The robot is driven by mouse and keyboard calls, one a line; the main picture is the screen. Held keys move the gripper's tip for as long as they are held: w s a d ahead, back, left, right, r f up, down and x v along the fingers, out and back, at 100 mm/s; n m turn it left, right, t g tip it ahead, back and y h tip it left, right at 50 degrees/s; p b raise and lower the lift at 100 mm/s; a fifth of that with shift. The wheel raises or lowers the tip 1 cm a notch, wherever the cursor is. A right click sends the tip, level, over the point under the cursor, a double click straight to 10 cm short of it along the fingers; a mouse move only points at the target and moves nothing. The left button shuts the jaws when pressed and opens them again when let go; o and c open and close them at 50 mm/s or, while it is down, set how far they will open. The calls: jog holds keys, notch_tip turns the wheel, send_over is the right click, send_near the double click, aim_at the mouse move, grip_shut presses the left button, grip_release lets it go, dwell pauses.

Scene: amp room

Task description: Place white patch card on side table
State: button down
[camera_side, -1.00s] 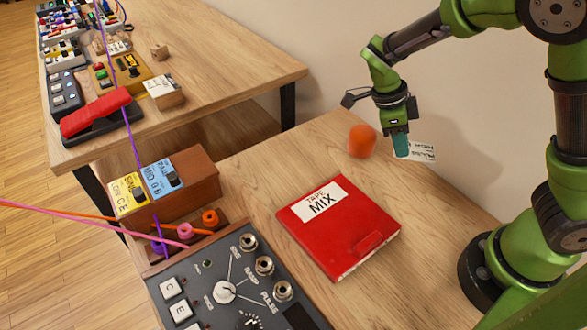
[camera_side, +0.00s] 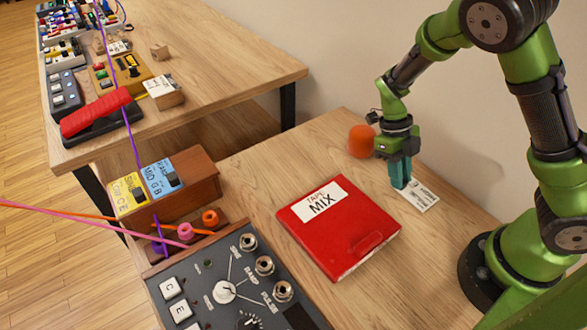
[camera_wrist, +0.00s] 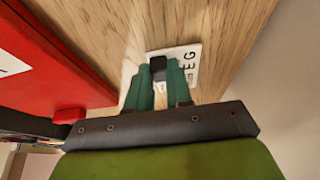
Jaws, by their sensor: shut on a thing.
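The white patch card (camera_side: 421,195) has dark printing and is at the tips of my gripper (camera_side: 400,180), low over the wooden table (camera_side: 270,190) that carries the red box. I cannot tell whether the card touches the wood. My gripper points down with teal fingers shut on the card's near end. In the wrist view the card (camera_wrist: 193,60) shows beyond the gripper (camera_wrist: 158,80), with large dark letters. The fingers hide part of the card.
A red box labelled "TAPE MIX" (camera_side: 340,228) lies just left of my gripper. An orange round object (camera_side: 362,141) stands behind it. A grey synth panel (camera_side: 235,285) is at the front. A second wooden table (camera_side: 230,70) holds pedals at the back left.

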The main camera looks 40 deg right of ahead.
jog(key=shift+f, duration=0.2)
jog(key=c, duration=1)
grip_release()
jog(key=v, duration=1.1)
jog(key=s+a+r+n+t, duration=0.1)
jog(key=s+r+n+t, duration=0.2)
jog(key=n, duration=0.7)
jog(key=s+a+r+n+t+y, duration=0.1)
jog(key=r+n+t, duration=0.4)
jog(key=n, duration=0.6)
jog(key=s+a+r+n+t+y, duration=0.1)
jog(key=s+r+n, duration=0.4)
jog(key=n, duration=0.6)
jog(key=shift+s+a+r+t, duration=0.1)
jog(key=shift+a+t, duration=0.3)
jog(key=shift+t, duration=0.3)
jog(key=shift+a+r+t, duration=0.1)
jog(key=shift+a+t, duration=0.25)
jog(key=shift+t, duration=0.35)
